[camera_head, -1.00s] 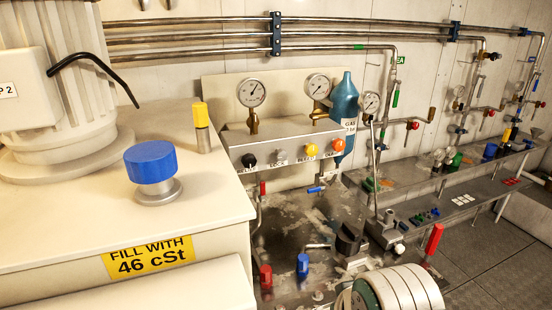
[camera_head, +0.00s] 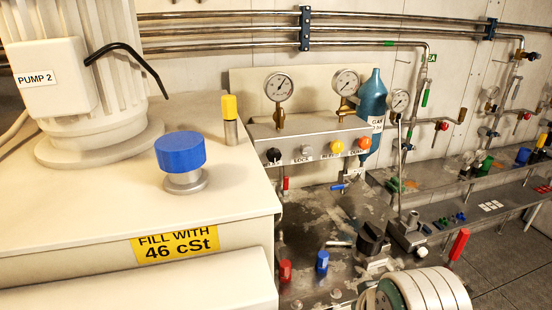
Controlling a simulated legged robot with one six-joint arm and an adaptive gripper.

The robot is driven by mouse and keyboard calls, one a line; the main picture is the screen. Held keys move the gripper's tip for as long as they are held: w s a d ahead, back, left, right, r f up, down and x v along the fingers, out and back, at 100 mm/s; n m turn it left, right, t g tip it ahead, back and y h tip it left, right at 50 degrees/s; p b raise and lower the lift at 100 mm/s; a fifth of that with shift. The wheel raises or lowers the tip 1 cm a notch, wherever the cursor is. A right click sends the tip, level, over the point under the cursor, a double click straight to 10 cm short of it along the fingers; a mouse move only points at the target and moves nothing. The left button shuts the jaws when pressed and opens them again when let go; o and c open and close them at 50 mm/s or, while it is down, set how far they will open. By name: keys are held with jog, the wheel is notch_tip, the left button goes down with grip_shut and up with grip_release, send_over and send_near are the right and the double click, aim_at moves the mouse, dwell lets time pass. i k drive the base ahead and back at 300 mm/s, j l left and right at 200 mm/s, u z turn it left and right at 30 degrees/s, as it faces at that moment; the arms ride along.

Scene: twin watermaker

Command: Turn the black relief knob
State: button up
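A small round black knob (camera_head: 273,155) sits at the left end of a grey panel (camera_head: 312,135), in a row with a grey, a yellow and an orange knob. The small label under the black knob is too blurred to read surely. Nothing covers the knob. My gripper does not show in this view, so its opening and its distance from the knob cannot be seen.
A white tank top with a blue cap (camera_head: 181,152) and a yellow-topped post (camera_head: 230,118) fills the left. Two gauges (camera_head: 279,87) stand above the panel. Below are red and blue handles (camera_head: 322,261) and a larger black handle (camera_head: 371,238).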

aim_at(274, 155)
jog(key=l, duration=0.6)
jog(key=i+l, duration=0.15)
jog(key=l, duration=0.2)
jog(key=i+l, duration=0.15)
jog(key=l, duration=0.15)
jog(key=k+z, duration=0.05)
